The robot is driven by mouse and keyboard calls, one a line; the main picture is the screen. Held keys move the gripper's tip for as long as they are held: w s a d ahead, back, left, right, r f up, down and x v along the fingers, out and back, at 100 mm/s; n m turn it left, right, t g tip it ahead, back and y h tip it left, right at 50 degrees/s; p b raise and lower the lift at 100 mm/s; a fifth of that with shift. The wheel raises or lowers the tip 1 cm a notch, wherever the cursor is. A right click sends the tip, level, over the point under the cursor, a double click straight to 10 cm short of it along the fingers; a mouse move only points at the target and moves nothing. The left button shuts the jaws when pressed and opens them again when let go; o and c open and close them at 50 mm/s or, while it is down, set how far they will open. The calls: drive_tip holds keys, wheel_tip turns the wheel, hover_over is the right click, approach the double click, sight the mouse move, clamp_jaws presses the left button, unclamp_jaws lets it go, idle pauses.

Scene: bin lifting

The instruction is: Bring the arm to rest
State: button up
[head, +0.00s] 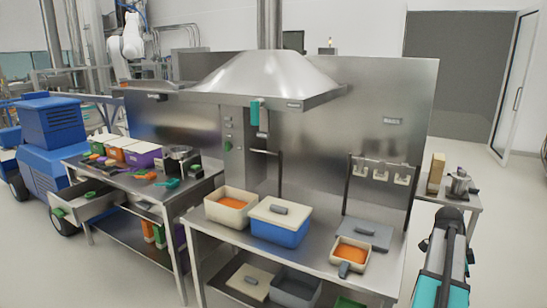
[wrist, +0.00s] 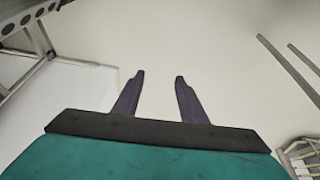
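My gripper (wrist: 159,78) shows in the wrist view with its two dark fingers apart and nothing between them. Beyond the fingers is a plain pale surface. In the head view part of my arm (head: 445,265) shows at the lower right, to the right of the steel workbench. The fingers are not clearly seen in the head view. The arm appears apart from the bench and the bins on it.
The steel workbench (head: 310,262) holds an open bin with orange contents (head: 232,203), a blue bin with a white lid (head: 280,222) and a small orange-filled bin (head: 350,250). A side table (head: 455,200) stands behind my arm. Open floor (head: 510,240) lies at the right.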

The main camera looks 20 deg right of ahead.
drive_tip(key=w+a+f+n, duration=0.3)
drive_tip(key=w+a+f, duration=0.8)
drive_tip(key=a+f, duration=0.2)
drive_tip(key=w+a+f+n+g+y, duration=0.1)
drive_tip(key=a+f+n, duration=0.2)
drive_tip(key=a+f, duration=0.6)
drive_tip(key=w+a+f+n+g, duration=0.1)
drive_tip(key=w+a+f+n, duration=0.1)
drive_tip(key=a+f, duration=0.65)
drive_tip(key=s+a+f+n, duration=0.5)
drive_tip(key=s+a+n, duration=0.1)
drive_tip(key=a, duration=0.3)
drive_tip(key=s+a+f+n+y+b, duration=0.1)
drive_tip(key=s+a+f+n, duration=0.4)
drive_tip(key=a, duration=0.5)
drive_tip(key=s+a+f+n, duration=0.6)
drive_tip(key=s+a+n, duration=0.1)
drive_tip(key=a, duration=0.3)
drive_tip(key=shift+s+a+n+y, duration=0.25)
drive_tip(key=shift+n+y, duration=0.15)
drive_tip(key=shift+n, duration=0.4)
